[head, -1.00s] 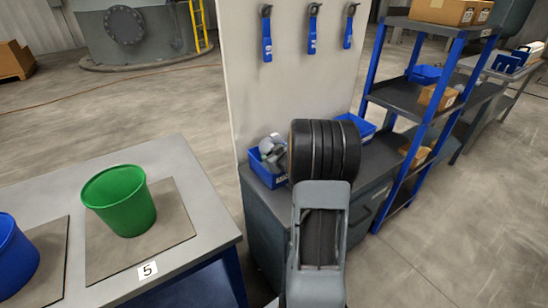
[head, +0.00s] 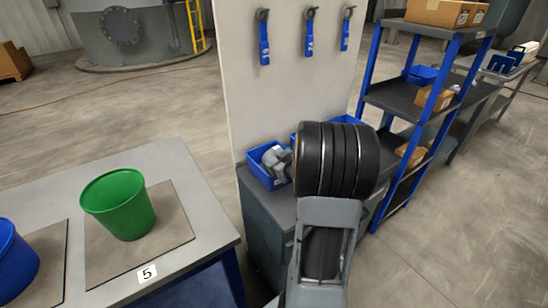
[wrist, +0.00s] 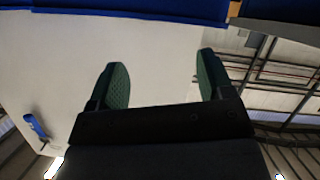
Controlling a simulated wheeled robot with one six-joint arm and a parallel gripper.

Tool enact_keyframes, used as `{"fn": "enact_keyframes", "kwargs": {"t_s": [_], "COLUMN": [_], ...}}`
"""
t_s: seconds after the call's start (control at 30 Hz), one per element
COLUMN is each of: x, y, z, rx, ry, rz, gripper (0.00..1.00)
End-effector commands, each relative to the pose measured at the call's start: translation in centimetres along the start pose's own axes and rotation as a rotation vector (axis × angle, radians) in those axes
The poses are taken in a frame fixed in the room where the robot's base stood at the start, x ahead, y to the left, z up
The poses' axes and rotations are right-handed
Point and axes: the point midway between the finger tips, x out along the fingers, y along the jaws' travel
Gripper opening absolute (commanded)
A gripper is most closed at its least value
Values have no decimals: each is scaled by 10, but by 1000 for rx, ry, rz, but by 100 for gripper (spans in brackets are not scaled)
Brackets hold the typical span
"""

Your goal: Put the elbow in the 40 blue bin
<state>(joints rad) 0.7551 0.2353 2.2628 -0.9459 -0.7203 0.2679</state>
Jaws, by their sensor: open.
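Grey pipe fittings (head: 277,160) lie in a blue bin (head: 262,177) on the grey bench beside the panel; I cannot tell which of them is an elbow. A second blue bin (head: 296,140) is mostly hidden behind my arm. I cannot read a 40 on either bin. My gripper shows in the wrist view (wrist: 160,75) with its two green-padded fingers wide apart and nothing between them. In the head view my arm hides it. Blue edges (wrist: 130,14) cross the top of the wrist view, beyond the fingertips.
A pale panel (head: 285,85) with several hanging blue-handled tools rises behind the bench. A blue-framed shelf (head: 400,100) with cartons stands to the right. At left, a table (head: 190,165) holds a green bucket (head: 120,205) and a blue bucket (head: 14,262). Open floor lies at far right.

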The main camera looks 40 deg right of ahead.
Motion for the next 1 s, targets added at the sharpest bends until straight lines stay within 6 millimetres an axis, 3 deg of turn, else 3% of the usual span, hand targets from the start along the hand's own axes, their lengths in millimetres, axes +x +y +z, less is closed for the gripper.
{"fn": "enact_keyframes", "kwargs": {"t_s": [0.1, 0.3, 0.57, 0.67, 0.77, 1.0], "x": [-23, -48, -54, -58, -72, -133], "y": [2, 1, -11, -29, -60, -154], "z": [-2, -1, -18, -32, -40, -42], "rx": [0, 1, -18, -7, 30, 134], "ry": [0, 1, -92, -203, -340, -665], "rz": [3, 2, 71, 130, 151, 18], "gripper": [74, 74, 74, 74, 74, 74]}}
